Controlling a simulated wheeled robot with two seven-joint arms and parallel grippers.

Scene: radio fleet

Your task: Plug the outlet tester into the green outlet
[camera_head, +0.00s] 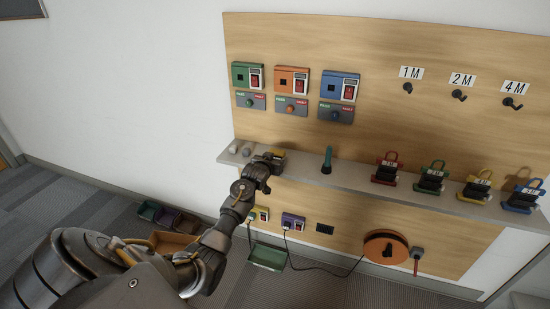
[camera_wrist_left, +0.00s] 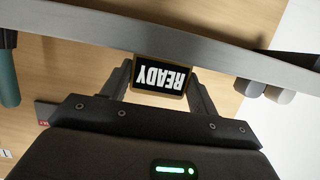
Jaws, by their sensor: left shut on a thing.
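The green outlet (camera_head: 241,75) is the leftmost of three coloured outlets in the top row on the wooden panel, with a dark socket and a red switch beside it. My left gripper (camera_head: 272,160) is at the shelf, below and to the right of the green outlet. It is shut on a small yellow-edged block, which appears to be the outlet tester (camera_head: 280,153). In the left wrist view the tester (camera_wrist_left: 160,76) sits between the fingers and shows an upside-down READY display. Its plug is hidden. My right gripper is out of view.
Orange (camera_head: 291,80) and blue (camera_head: 340,86) outlets stand right of the green one. The shelf (camera_head: 355,175) carries a teal upright tool (camera_head: 327,160), two pale knobs and several coloured lockout-like items. Yellow and purple boxes and an orange reel (camera_head: 385,247) are below.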

